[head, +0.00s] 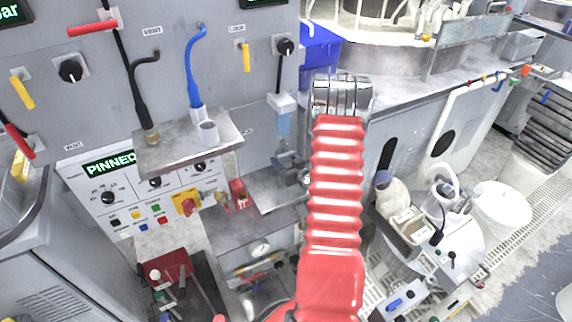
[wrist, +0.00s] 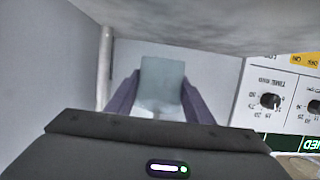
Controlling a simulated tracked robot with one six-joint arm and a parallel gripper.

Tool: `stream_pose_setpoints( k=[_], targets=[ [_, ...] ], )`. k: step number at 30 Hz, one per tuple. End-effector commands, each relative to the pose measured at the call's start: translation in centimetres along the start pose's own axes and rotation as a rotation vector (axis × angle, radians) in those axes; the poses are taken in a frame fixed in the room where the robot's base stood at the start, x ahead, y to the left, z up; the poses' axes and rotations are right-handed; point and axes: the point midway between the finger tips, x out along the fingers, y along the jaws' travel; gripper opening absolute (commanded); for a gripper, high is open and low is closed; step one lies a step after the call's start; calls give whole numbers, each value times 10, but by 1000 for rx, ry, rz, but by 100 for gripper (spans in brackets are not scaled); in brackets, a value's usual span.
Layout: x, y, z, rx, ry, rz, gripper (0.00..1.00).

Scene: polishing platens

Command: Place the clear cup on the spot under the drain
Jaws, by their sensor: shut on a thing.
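In the wrist view, my gripper (wrist: 162,72) is shut on a pale, see-through cup (wrist: 162,90), with a purple finger against each side. A broad grey surface (wrist: 190,25) runs across the top of that view; I cannot tell whether the cup touches it. The printing there is upside down. In the head view, my red arm rises in the middle, and the gripper and cup cannot be made out clearly. A small grey metal shelf (head: 268,194) lies left of the arm. I cannot tell for sure which fitting is the drain or where the spot is.
An upper shelf (head: 170,152) carries a small grey cylinder (head: 208,131) and stands near a blue hose (head: 194,70). A control panel (head: 130,193) is below it. A thin post (wrist: 105,70) stands left of the cup in the wrist view. Containers (head: 500,205) stand at right.

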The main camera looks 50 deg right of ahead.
Motion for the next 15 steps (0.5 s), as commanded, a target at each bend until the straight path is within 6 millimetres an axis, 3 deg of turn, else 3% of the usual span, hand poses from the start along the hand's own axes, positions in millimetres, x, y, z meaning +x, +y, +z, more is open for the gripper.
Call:
stream_pose_setpoints(
  k=[7, 15],
  targets=[
    [7, 0, 25, 2, -1, 0, 25],
    [8, 0, 28, 0, 0, 0, 25]
  ],
)
